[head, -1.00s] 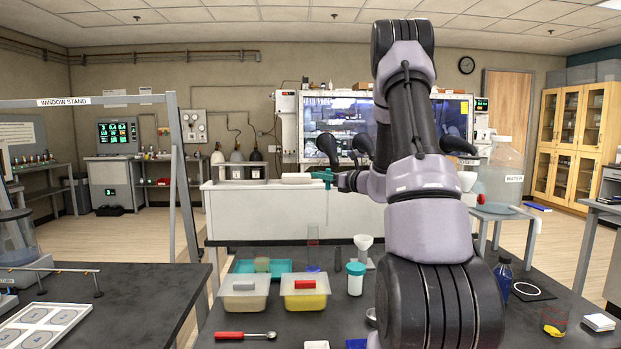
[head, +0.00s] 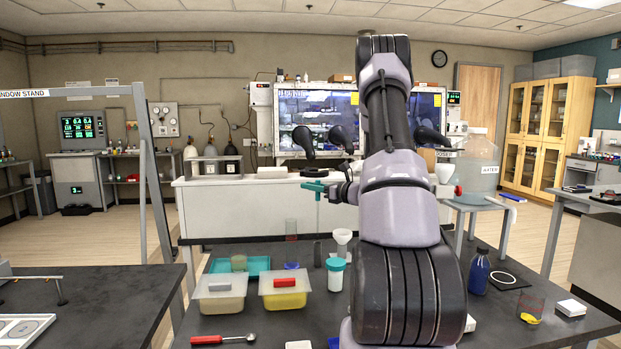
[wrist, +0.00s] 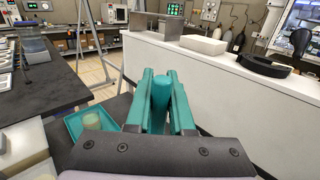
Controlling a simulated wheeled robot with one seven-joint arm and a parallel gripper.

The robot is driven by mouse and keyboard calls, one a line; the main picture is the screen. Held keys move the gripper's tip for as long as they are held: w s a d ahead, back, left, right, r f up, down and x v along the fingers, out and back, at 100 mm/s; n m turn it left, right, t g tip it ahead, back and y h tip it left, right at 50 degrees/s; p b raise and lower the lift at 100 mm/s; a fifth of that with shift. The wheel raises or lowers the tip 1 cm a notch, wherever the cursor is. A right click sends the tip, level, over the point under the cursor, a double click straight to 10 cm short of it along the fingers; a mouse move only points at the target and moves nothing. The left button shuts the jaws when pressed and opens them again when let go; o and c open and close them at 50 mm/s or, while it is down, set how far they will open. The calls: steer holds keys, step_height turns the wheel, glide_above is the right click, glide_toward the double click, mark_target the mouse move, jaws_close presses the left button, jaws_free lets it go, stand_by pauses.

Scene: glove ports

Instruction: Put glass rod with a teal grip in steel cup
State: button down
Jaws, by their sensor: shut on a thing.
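My gripper (head: 316,187) has teal fingers and is held in the air above the bench, left of my arm. It is shut on the teal grip (wrist: 161,88) of the glass rod, which shows between the fingers in the wrist view. In the head view the thin, pale rod (head: 318,215) hangs straight down below the fingers, clear of the bench top. Its lower end is hard to make out. I cannot make out the steel cup in either current view; my arm hides part of the bench.
Below stand a jar with a teal lid (head: 335,266), a white funnel (head: 342,237), two lidded tubs (head: 221,293) (head: 285,290) and a teal tray (head: 258,263). A red-handled spoon (head: 208,340) lies in front. A blue bottle (head: 478,274) and a beaker (head: 531,309) stand to the right.

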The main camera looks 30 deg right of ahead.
step_height(320, 180, down, 9)
stand_by(0.6)
steer(key=c, duration=0.7)
jaws_free()
steer(key=v, duration=1)
